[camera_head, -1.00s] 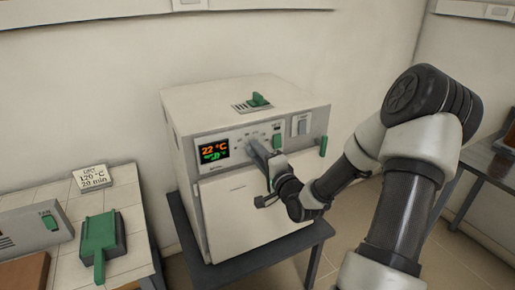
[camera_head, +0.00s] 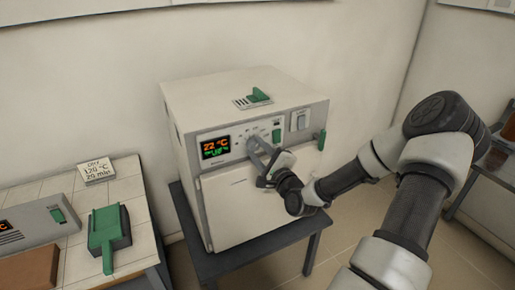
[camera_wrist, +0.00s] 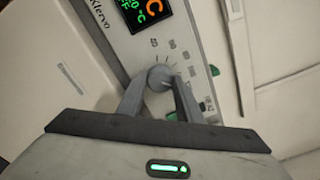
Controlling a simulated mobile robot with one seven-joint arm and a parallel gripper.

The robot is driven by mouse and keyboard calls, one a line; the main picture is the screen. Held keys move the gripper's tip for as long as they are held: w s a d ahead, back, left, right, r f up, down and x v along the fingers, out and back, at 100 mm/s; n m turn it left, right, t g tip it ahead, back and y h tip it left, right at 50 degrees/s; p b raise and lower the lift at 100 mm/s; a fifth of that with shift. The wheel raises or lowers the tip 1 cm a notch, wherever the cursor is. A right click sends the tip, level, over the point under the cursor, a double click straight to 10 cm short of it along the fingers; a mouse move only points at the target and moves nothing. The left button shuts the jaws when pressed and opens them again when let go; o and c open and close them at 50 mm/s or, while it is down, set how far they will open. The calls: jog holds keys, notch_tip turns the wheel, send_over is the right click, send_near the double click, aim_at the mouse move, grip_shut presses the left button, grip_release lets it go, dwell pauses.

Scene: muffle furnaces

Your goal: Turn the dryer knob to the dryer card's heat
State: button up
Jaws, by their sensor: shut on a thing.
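The dryer (camera_head: 240,165) is a pale box on a dark stand with a control panel along its upper front. Its display (camera_head: 216,146) reads 22 °C in orange, with smaller green text below. My gripper (camera_head: 257,146) is at the panel, right of the display. In the wrist view, my gripper (camera_wrist: 160,88) has its two fingers closed on a round grey knob (camera_wrist: 160,76) with tick marks around it. The knob's exact setting is not readable. The dryer card (camera_head: 97,170) on the left bench reads DRY, 120 °C, 20 min.
A green switch (camera_head: 276,136) and a pale rocker switch (camera_head: 300,120) sit right of the knob. A green handle (camera_head: 322,140) is at the dryer's right edge. A green block with a handle (camera_head: 108,232) and another unit (camera_head: 35,221) stand on the left bench.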

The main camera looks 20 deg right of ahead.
jog(key=shift+r, duration=0.15)
dwell(0.3)
jog(key=o, duration=1)
jog(key=shift+w, duration=0.1)
jog(key=shift+o, duration=0.2)
jog(key=s+p, duration=0.3)
jog(key=s, duration=1.4)
jog(key=shift+s+d, duration=0.25)
jog(key=shift+d, duration=0.1)
